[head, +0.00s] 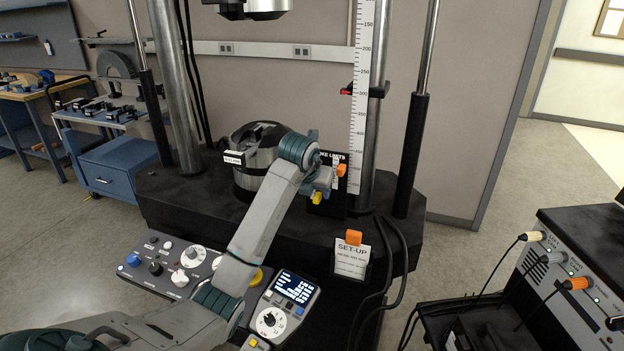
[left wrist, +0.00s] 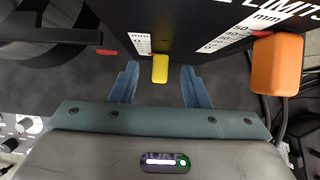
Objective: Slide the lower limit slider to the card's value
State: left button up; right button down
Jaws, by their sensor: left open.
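The black limits panel (head: 331,205) stands on the machine base, partly hidden by my left arm. A yellow slider (head: 317,198) sits low on it, and an orange slider (head: 341,170) sits higher and to the right. In the left wrist view the yellow slider (left wrist: 160,68) lies between the two fingertips of my open left gripper (left wrist: 159,84), with a gap on each side. The orange slider (left wrist: 277,63) is outside the fingers, to the right. The white set-up card (head: 350,261) hangs on the machine front; its small print is too small to read.
A tall white ruler (head: 361,90) stands beside a steel column behind the panel. A round steel fixture (head: 256,160) is left of my gripper. A control panel (head: 185,265) and a display unit (head: 287,300) are below my arm. Dark cables (head: 400,270) hang right of the card.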

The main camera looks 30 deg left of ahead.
pick_arm(q)
jog(key=shift+x, duration=0.9)
jog(key=shift+s, duration=0.1)
grip_shut()
jog(key=shift+r+p, duration=0.85)
jog(key=shift+r, duration=0.2)
grip_release()
jog(key=shift+r, duration=0.1)
